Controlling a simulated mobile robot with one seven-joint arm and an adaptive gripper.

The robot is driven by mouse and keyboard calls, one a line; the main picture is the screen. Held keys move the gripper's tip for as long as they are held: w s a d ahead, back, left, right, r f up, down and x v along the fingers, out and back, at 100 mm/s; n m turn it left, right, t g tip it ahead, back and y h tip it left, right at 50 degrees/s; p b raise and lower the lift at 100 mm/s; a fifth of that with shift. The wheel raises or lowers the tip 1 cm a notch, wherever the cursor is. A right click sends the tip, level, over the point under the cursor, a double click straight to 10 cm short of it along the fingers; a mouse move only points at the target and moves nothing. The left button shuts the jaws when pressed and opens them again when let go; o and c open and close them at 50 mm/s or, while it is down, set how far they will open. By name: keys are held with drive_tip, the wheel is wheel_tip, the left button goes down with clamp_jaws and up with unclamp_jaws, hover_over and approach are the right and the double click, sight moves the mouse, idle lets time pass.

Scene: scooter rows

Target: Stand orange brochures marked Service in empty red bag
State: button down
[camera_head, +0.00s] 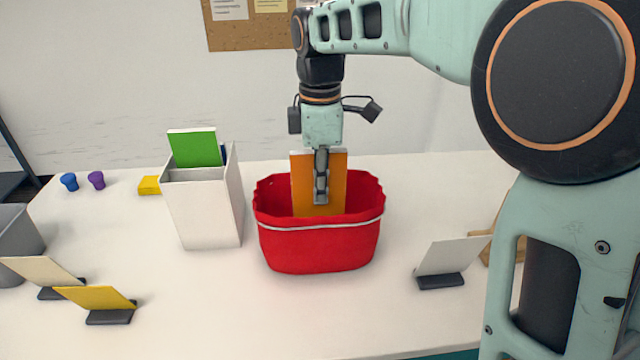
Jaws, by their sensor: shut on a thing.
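An orange brochure (333,200) is upright in my gripper (321,198), which is shut on it. The brochure's lower part is inside the red bag (318,252), below the rim line. Whether it touches the bag's floor is hidden by the front wall. Any marking on the brochure is too small or hidden to read. The red bag stands in the middle of the white table with its top open. No other brochure shows in it, though its bottom is out of sight.
A white box (207,215) holding a green brochure (195,149) stands close left of the bag. Stands with a yellow card (95,298), a cream card (40,271) and a white card (452,255) sit on the table (250,315). A grey bin (20,238) is at far left.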

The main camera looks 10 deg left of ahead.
drive_tip(key=shift+f+b, duration=0.8)
drive_tip(key=shift+f, duration=0.95)
drive_tip(key=c, duration=1.9)
unclamp_jaws()
drive_tip(key=shift+c, duration=0.2)
